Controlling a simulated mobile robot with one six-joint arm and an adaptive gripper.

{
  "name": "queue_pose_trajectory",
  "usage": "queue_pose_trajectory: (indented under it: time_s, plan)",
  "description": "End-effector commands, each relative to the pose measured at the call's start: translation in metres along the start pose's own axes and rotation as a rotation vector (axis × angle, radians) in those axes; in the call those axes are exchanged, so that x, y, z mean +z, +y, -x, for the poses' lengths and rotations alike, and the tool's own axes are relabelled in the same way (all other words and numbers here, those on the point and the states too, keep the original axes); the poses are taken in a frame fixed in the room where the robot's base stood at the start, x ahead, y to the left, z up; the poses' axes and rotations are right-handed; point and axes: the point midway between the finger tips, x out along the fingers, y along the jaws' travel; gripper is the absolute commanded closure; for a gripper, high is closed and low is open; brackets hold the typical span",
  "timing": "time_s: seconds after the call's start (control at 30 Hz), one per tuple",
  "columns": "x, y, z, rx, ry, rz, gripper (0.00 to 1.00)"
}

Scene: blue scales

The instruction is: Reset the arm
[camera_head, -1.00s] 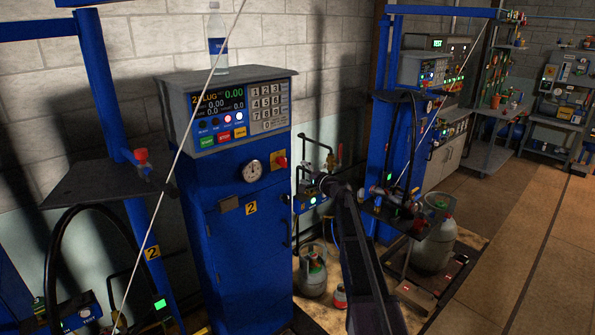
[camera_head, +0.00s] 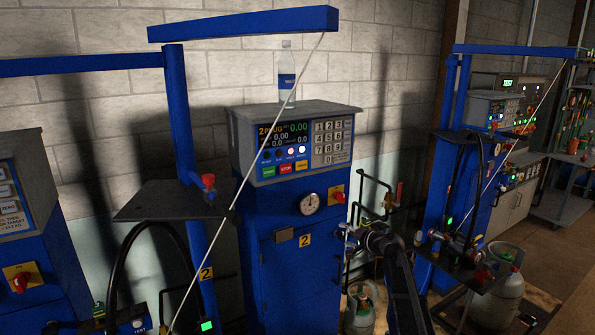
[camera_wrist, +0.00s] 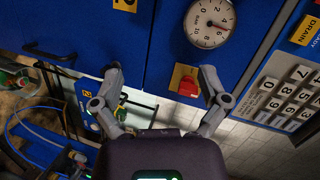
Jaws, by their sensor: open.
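My arm (camera_head: 402,285) reaches up from the bottom of the head view, right of the blue scale cabinet numbered 2 (camera_head: 285,265). My gripper (camera_head: 362,237) is at its end, small and dark, beside the cabinet's right edge. In the wrist view my gripper (camera_wrist: 161,76) is open, with its two grey fingers wide apart and nothing between them. Beyond the fingers are a red knob on a yellow plate (camera_wrist: 187,87) and a round pressure gauge (camera_wrist: 210,22) on the blue cabinet front. I cannot tell the exact gap from fingers to cabinet.
A water bottle (camera_head: 287,75) stands on the cabinet top. A dark shelf (camera_head: 165,200) on a blue post is at left. Gas cylinders (camera_head: 497,290) and pipes (camera_head: 375,200) are at right. A thin slanted rod (camera_head: 250,180) crosses the view. Open floor (camera_head: 575,270) shows at far right.

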Motion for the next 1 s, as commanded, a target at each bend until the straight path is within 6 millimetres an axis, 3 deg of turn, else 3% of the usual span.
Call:
queue_pose_trajectory:
  time_s: [0.03, 0.2, 0.5, 0.8, 1.0]
  plan:
    - [0.027, 0.007, 0.007, 0.045, -0.040, 0.039, 0.06]
    - [0.095, 0.035, 0.026, 0.221, -0.181, 0.171, 0.06]
    - [0.192, 0.091, 0.087, 0.561, -0.409, 0.367, 0.06]
    - [0.258, 0.136, 0.174, 0.927, -0.593, 0.508, 0.06]
    - [0.276, 0.150, 0.217, 1.099, -0.656, 0.554, 0.06]
